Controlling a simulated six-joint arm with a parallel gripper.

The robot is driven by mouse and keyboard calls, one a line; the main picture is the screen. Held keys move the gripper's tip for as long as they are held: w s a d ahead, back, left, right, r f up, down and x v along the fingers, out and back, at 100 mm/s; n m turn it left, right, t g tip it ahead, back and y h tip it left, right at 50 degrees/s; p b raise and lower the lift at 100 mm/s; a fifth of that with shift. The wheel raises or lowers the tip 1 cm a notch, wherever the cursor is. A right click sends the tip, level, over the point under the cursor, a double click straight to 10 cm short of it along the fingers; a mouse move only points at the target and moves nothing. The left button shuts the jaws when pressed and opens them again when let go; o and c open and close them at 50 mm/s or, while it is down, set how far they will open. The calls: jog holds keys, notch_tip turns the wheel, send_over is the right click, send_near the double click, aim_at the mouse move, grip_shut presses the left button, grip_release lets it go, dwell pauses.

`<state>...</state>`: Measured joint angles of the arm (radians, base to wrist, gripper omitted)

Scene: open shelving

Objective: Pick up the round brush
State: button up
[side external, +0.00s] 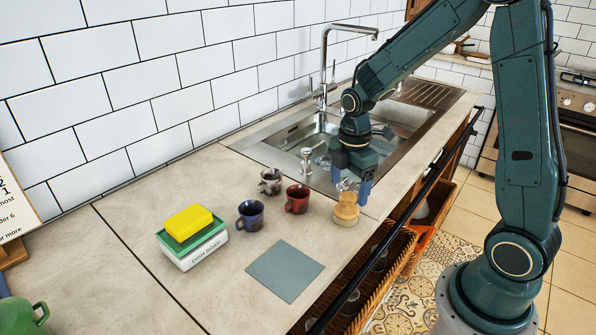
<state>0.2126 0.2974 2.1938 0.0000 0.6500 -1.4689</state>
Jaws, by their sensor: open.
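The round brush (346,210), with a tan lower part and a paler, greyish top, stands upright on the counter at the sink's front right corner. My gripper (350,180) points down right at the brush, with its fingers around or beside the brush's top. The gripper is open. The fingers partly hide the brush's top, and I cannot tell whether they touch it.
A red mug (297,199), a dark blue mug (250,216) and a grey mug (270,182) stand left of the brush. A yellow sponge (188,222) lies on a green-and-white holder (196,256). A flat grey-blue square (285,271) lies in front. The faucet (325,65) rises behind the sink (290,137).

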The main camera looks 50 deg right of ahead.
aim_at(347, 195)
jog(key=shift+f, duration=0.15)
jog(key=shift+a+f, duration=0.1)
jog(key=shift+f, duration=2.4)
jog(key=c, duration=1.1)
jog(key=shift+w+r, duration=0.1)
jog(key=shift+r, duration=0.05)
notch_tip(347, 195, up, 20)
jog(key=shift+o, duration=1.3)
jog(key=shift+c, duration=0.8)
